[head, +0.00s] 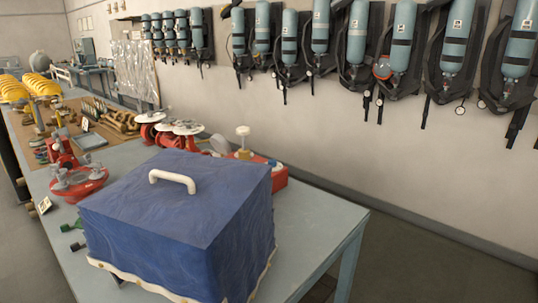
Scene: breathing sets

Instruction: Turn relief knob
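A pale round knob (243,131) stands on a short upright stem behind the blue box; I cannot tell for sure that it is the relief knob. Below it a brass-coloured part (243,153) meets a red body (279,176), mostly hidden by the box. The blue box-shaped cover (180,205), with a white handle on top, stands in front on the grey-blue table. My gripper is not in view.
Red devices with round plates stand at the left (78,180) and behind the box (180,128). Yellow helmets (40,86) and brass fittings (120,120) lie farther back. Blue cylinders (455,40) hang on the wall. The table's right end (325,220) is clear.

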